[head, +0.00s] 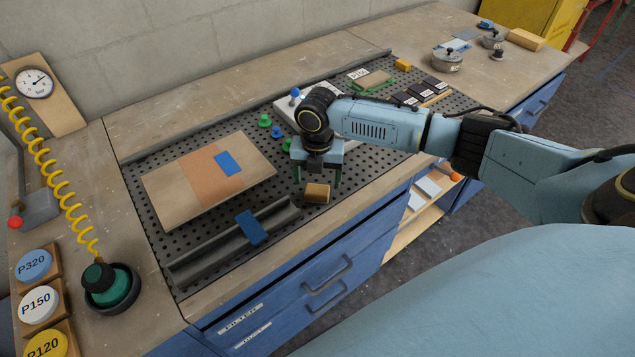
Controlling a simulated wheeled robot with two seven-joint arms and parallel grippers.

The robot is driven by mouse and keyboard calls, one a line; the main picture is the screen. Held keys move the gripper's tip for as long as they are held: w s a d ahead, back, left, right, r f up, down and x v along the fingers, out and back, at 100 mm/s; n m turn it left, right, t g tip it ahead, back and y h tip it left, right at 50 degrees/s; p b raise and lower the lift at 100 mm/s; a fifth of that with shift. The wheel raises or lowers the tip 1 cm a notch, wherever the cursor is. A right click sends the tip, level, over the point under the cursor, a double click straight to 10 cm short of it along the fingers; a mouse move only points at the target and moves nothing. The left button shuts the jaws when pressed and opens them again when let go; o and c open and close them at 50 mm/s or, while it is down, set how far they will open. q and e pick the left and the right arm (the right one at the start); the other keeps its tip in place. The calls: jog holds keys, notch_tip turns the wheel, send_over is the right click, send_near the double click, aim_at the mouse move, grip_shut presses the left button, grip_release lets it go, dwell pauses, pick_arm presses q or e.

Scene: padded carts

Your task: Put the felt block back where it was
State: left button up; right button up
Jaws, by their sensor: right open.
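A small block (317,193) with a tan top and darker brown sides lies on the black perforated mat (280,215) near its front edge. It looks like the felt block, though I cannot confirm its material. My right gripper (317,177) points down just behind and above this block. Its two green-tipped fingers are apart, with nothing visible held between them. The block shows in front of the fingers; I cannot tell if they touch. My left gripper is not in view.
A wooden panel (165,190) with an orange-brown band and a blue piece (228,163) lies left. A grey rail (200,262) carries another blue piece (250,228). Green pegs (265,120) stand behind the gripper. A yellow block (403,64) and dark blocks (436,84) lie farther right.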

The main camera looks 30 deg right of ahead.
aim_at(318, 189)
notch_tip(318, 189, up, 9)
jog(key=shift+p, duration=0.35)
